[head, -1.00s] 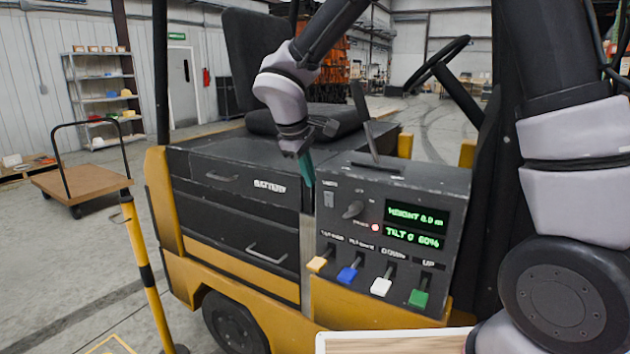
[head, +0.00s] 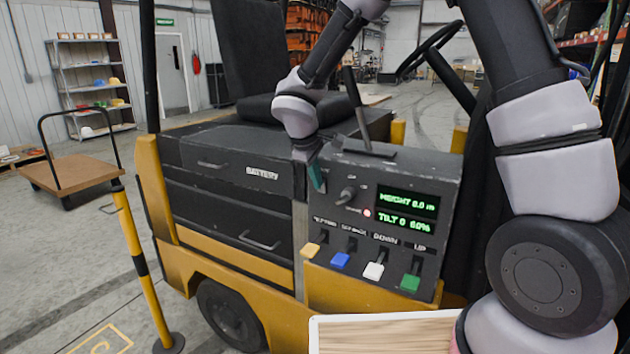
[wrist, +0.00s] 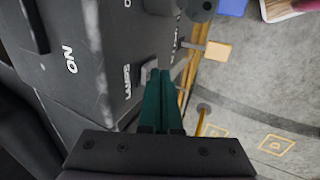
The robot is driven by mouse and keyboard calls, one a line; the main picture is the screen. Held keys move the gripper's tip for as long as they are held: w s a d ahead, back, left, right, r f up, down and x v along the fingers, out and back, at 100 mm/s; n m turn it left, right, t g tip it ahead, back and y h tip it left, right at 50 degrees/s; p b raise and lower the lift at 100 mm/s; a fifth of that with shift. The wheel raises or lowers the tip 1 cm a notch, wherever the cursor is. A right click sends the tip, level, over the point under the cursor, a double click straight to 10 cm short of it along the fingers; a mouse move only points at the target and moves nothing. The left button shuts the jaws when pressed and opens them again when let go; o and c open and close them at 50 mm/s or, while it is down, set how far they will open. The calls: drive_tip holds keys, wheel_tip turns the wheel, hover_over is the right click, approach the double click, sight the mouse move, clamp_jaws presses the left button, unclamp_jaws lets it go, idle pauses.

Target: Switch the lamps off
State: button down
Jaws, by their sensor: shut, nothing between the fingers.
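The lamps switch is a small pale rocker (wrist: 147,74) beside its printed label, seen in the wrist view. It sits at the upper left of the dark control panel (head: 395,165) on the forklift; in the head view my gripper covers it. My gripper (head: 317,180) is shut and empty, its teal fingers pointing down at that corner. In the wrist view the fingertips (wrist: 161,76) are right beside the rocker and partly overlap it. I cannot tell whether they touch it, or which way the rocker is tipped.
A rotary knob (head: 346,195) and a red light (head: 367,213) are close to the right of the fingers. Below are yellow (head: 311,250), blue (head: 340,260), white (head: 373,270) and green (head: 410,283) levers. A green display (head: 407,206) shows height and tilt.

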drive_tip(key=shift+w+d+r, duration=0.1)
drive_tip(key=shift+w+d, duration=0.1)
drive_tip(key=shift+w, duration=0.1)
drive_tip(key=shift+r, duration=0.15)
drive_tip(key=shift+r, duration=0.65)
